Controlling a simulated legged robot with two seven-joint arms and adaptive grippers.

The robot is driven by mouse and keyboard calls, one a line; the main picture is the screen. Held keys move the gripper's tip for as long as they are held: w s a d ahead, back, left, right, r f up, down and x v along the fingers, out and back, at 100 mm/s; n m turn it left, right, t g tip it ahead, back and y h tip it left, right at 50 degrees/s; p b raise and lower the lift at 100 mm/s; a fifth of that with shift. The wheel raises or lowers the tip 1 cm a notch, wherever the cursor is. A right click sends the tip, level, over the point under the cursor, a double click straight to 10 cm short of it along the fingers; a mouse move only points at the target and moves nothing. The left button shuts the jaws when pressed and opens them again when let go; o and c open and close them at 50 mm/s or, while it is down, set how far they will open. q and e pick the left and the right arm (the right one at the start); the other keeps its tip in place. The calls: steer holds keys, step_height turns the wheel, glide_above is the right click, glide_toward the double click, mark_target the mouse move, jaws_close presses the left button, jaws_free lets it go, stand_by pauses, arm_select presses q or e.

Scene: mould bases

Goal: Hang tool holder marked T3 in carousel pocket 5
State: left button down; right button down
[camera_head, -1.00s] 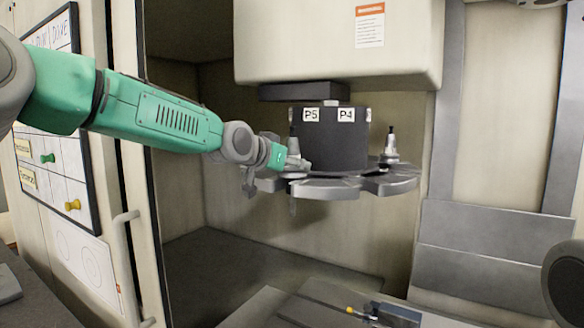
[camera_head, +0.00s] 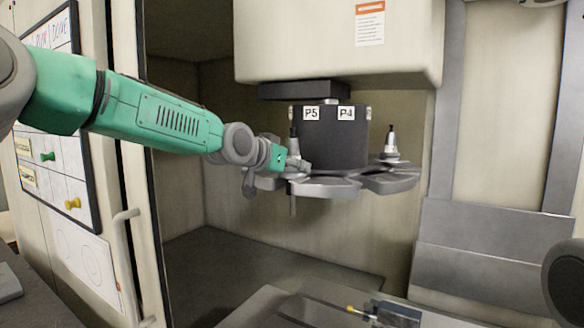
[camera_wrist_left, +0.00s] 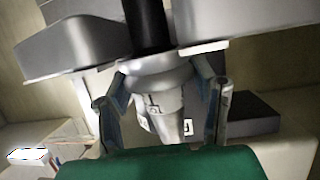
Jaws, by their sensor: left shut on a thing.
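The tool holder (camera_head: 294,146), a grey cone with a dark narrow tip, stands upright at the carousel (camera_head: 325,187), below the P5 label (camera_head: 311,113). Its shank hangs below the plate. My left gripper (camera_head: 287,162) is shut on it from the left. In the left wrist view, the two fingers (camera_wrist_left: 167,100) clasp either side of the holder's cone (camera_wrist_left: 172,103), and the dark shank (camera_wrist_left: 147,25) passes between the carousel plates (camera_wrist_left: 70,42). The marking on the holder is not readable. Whether it is fully seated cannot be told. My right gripper is not in view.
Another holder (camera_head: 390,141) stands in a pocket on the right of the carousel. The P4 label (camera_head: 346,113) is beside P5 on the dark drum. The spindle housing (camera_head: 338,45) is above. A vise (camera_head: 390,313) is at the bottom; the space under the carousel is open.

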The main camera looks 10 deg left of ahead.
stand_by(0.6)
arm_select(q)
steer(key=c, duration=0.6)
jaws_free()
steer(key=shift+o, duration=0.2)
steer(key=shift+s+f, duration=0.15)
steer(key=shift+f, duration=0.2)
steer(key=v, duration=1.2)
steer(key=shift+r, duration=0.2)
